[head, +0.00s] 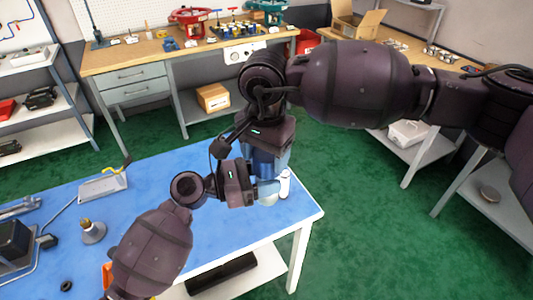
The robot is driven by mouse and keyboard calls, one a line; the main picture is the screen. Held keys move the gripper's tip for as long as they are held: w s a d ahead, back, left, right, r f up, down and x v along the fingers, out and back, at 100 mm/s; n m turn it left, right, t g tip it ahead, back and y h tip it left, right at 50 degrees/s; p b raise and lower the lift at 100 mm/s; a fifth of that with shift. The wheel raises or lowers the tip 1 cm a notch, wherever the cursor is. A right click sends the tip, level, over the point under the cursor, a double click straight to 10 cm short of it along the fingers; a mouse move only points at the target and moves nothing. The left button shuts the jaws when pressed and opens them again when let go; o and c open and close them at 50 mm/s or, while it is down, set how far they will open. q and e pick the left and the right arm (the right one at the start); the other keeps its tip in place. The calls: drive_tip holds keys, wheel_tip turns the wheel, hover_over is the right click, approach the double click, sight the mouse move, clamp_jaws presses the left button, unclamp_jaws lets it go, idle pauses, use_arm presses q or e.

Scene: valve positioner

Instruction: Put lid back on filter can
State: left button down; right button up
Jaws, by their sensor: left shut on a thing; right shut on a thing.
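My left gripper (267,187) reaches in from the lower left and is shut on a pale, rounded piece (268,199) near the table's right end. That piece appears to be the filter can, mostly hidden behind the gripper. My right gripper (267,160) points down from above, just behind the left one. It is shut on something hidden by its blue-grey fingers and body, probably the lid. I cannot tell whether lid and can touch. A small white cylinder (285,182) stands just right of the fingers.
The blue-topped table (150,205) ends just right of the grippers. On its left are a brass-topped fitting (92,231), a pale tray with a yellow handle (103,184), and a dark box (15,240) with pipes. A wooden bench (150,55) with valves stands behind. Green floor is clear between.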

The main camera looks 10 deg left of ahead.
drive_tip(key=m, duration=0.6)
drive_tip(key=shift+w+a, duration=0.15)
drive_tip(key=m, duration=0.4)
drive_tip(key=shift+w, duration=0.15)
drive_tip(key=m, duration=0.4)
drive_tip(key=shift+w, duration=0.15)
drive_tip(key=m, duration=0.6)
drive_tip(key=shift+w, duration=0.15)
drive_tip(key=m, duration=0.9)
drive_tip(key=shift+w+d+m, duration=0.1)
drive_tip(key=shift+d+m, duration=0.25)
drive_tip(key=shift+m, duration=0.05)
drive_tip(key=m, duration=0.5)
drive_tip(key=shift+d, duration=0.15)
drive_tip(key=m, duration=0.5)
drive_tip(key=shift+d, duration=0.15)
drive_tip(key=o, duration=0.9)
drive_tip(key=shift+f, duration=0.1)
